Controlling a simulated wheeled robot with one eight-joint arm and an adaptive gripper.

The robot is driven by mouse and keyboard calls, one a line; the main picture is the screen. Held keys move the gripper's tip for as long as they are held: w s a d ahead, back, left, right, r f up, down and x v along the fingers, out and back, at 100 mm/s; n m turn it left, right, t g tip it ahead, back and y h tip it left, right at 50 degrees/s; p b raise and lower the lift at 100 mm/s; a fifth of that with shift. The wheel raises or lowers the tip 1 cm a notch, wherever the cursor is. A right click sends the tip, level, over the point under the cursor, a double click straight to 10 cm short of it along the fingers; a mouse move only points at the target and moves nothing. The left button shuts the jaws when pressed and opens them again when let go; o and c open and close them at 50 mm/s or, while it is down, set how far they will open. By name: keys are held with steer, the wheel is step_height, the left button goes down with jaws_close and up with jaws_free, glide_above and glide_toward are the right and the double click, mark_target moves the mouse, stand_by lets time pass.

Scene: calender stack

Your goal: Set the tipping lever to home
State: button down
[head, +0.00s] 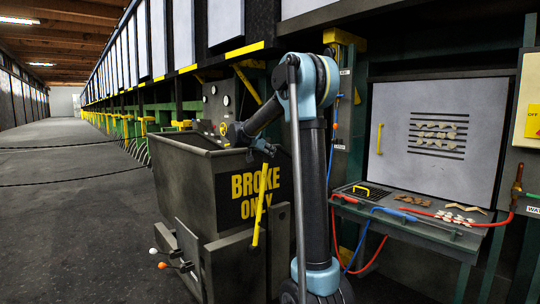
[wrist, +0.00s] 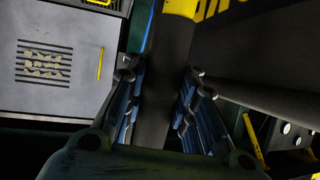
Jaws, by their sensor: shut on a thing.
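The tipping lever (head: 258,210) is a yellow bar on the front of the dark BROKE ONLY bin (head: 200,185). It stands nearly upright, its top leaning slightly right. My gripper (head: 263,147) is at its dark upper end, small and partly lost against the dark bin in the head view. In the wrist view my gripper (wrist: 165,88) has its blue-padded fingers on both sides of the lever's dark grip (wrist: 165,75), shut on it. The lever's yellow part shows at the top edge there. No home mark can be made out.
A bench (head: 430,225) with tools, a red hose and a blue hose stands at right, below a pale panel (head: 440,135). Two small knobbed rods (head: 160,265) stick out low at the bin's left. The aisle floor (head: 70,200) at left is open, crossed by dark lines.

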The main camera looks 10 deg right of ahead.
steer(key=shift+s, duration=0.1)
steer(key=c, duration=1.3)
jaws_free()
steer(key=shift+d, duration=0.1)
steer(key=shift+a+r, duration=0.1)
steer(key=shift+a, duration=0.1)
steer(key=v, duration=1.1)
steer(key=shift+s+a, duration=0.25)
